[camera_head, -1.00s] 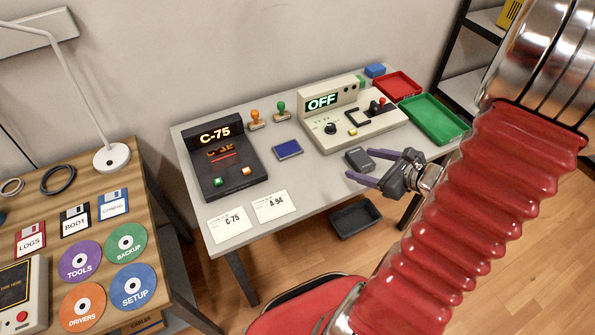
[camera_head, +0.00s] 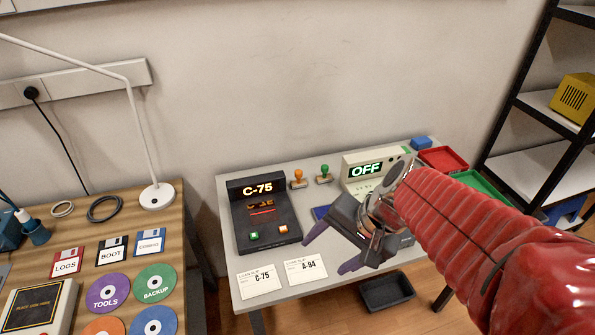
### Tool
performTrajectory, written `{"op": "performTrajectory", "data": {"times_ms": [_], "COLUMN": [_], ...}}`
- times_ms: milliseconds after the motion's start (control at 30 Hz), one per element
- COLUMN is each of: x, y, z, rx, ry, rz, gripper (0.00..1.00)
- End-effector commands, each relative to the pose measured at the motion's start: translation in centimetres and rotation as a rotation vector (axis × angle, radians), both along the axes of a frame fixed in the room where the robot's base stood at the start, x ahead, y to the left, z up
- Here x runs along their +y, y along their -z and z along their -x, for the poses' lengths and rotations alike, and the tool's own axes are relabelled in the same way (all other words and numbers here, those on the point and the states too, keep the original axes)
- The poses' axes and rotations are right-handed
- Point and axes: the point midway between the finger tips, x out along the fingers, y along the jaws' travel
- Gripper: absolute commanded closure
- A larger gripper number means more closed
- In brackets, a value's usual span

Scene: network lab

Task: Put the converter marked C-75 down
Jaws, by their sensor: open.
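A black unit with a lit display reading C-75 (camera_head: 257,205) stands at the left of the grey table (camera_head: 310,292). A small dark grey box (camera_head: 402,241) lies on the table's right front part, partly hidden behind my wrist. I cannot read a mark on it, so I cannot tell whether it is the converter marked C-75. My gripper (camera_head: 328,253) is open and empty over the front middle of the table, its purple fingers spread to the left of the box. A white slip marked C-75 (camera_head: 259,281) lies at the front left edge, beside one marked A-94 (camera_head: 306,268).
A cream unit reading OFF (camera_head: 366,170) stands behind my arm. Red (camera_head: 443,160) and green (camera_head: 482,184) trays are at right. A black bin (camera_head: 387,291) is low in front. A wooden desk (camera_head: 190,225) stands left.

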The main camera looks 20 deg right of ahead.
Motion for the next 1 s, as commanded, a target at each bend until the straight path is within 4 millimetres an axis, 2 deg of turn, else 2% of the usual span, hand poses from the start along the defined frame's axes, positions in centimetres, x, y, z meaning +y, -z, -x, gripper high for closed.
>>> {"op": "performTrajectory", "data": {"times_ms": [200, 500, 667, 1000], "x": [1.4, 1.7, 1.4, 1.4], "y": [-2.8, -6.8, -7.7, -7.7], "z": [1.8, 3.2, 3.4, 3.4], "rx": [-0.106, -0.265, -0.296, -0.296], "ry": [-0.286, -0.583, -0.633, -0.633], "rz": [0.248, 0.552, 0.613, 0.615], "gripper": [0.35, 0.35, 0.35, 0.35]}}
